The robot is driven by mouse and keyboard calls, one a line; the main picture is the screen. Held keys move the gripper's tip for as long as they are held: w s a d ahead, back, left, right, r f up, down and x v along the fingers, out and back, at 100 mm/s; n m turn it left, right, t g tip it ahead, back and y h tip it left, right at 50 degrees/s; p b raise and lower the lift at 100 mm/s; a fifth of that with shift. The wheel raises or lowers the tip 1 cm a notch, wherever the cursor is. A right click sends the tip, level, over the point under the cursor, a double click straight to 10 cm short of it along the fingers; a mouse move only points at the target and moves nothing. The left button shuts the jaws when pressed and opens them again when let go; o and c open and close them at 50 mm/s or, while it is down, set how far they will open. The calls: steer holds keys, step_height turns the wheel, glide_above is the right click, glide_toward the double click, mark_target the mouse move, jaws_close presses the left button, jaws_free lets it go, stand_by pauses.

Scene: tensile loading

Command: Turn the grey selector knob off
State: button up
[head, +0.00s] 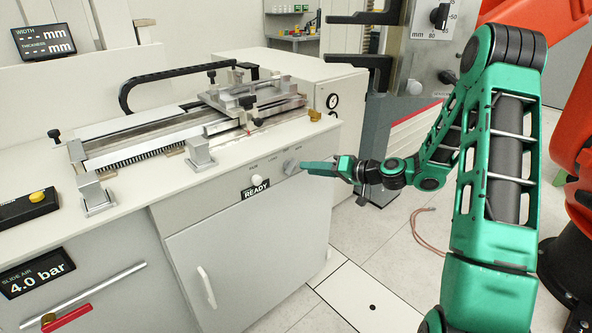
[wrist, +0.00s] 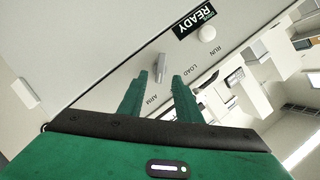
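The grey selector knob (head: 291,167) is on the front panel of the white machine cabinet, at the right of the READY display. In the wrist view the knob (wrist: 160,68) shows as a light grey bar near the middle, slightly tilted. Labels RUN, LOAD and ARM are printed around it. My gripper (head: 306,167) is just right of the knob in the head view, pointing at the panel. In the wrist view my gripper (wrist: 159,76) has two green fingers spread apart, with the knob between their tips in the picture. I cannot tell whether they touch it.
A white round button (head: 257,181) and the READY display (head: 255,189) sit left of the knob; the button (wrist: 207,34) also shows in the wrist view. A clamping rig (head: 210,115) stands on the cabinet top. Open floor (head: 370,250) lies right of the cabinet.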

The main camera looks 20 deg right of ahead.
mark_target(295, 168)
steer(key=shift+x, duration=3.15)
steer(key=c, duration=0.8)
